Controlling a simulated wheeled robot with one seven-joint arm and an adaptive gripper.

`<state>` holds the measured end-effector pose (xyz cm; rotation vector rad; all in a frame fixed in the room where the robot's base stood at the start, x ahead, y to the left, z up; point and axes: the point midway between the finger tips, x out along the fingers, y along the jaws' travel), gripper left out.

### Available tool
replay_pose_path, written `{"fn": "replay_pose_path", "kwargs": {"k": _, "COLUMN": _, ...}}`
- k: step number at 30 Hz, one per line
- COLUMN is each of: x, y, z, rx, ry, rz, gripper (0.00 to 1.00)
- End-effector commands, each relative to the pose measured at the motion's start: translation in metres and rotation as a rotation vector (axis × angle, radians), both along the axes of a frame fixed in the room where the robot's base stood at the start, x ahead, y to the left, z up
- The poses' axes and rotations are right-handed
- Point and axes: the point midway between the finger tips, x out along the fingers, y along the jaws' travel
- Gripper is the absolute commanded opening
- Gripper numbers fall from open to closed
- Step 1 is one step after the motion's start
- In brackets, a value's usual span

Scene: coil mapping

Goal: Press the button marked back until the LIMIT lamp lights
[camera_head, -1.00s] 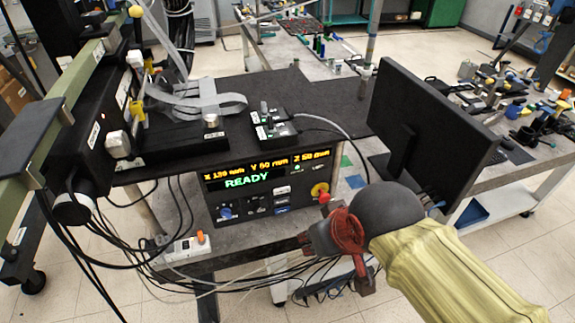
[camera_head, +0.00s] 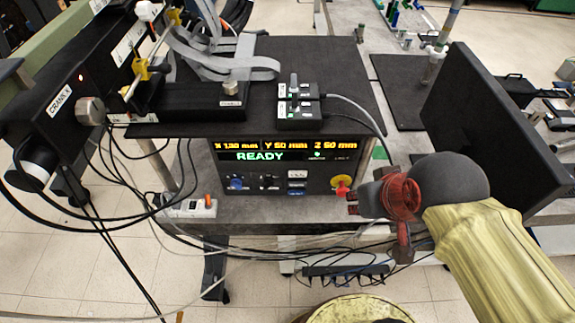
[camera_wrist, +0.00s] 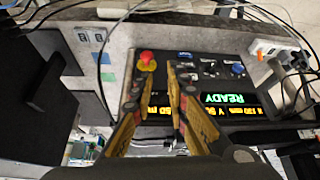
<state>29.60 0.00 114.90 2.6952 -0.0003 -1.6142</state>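The control unit (camera_head: 262,182) stands under the black table top, its front panel facing me. Its display (camera_head: 262,149) shows green READY below yellow X, Y and Z readings. Small text right of READY has a green dot beside it; I cannot read which lamp is lit. My gripper (camera_head: 378,228) is right of the panel, open and empty. In the wrist view its fingers (camera_wrist: 153,76) are apart before the panel.
A red knob on yellow (camera_head: 341,183) is at the panel's right end. A power strip (camera_head: 187,208) and loose cables lie left of the panel. The linear rig (camera_head: 70,115) fills the upper left.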

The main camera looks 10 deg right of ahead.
Motion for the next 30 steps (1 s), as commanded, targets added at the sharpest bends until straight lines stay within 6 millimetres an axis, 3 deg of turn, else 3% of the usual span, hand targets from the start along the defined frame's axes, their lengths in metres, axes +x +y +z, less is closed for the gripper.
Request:
{"fn": "replay_pose_path", "kwargs": {"k": 7, "x": 0.0000, "y": 0.0000, "z": 0.0000, "rx": 0.000, "ry": 0.000, "rz": 0.000, "gripper": 0.00}}
{"fn": "replay_pose_path", "kwargs": {"k": 30, "x": 0.0000, "y": 0.0000, "z": -0.0001, "rx": 0.000, "ry": 0.000, "rz": 0.000, "gripper": 0.00}}
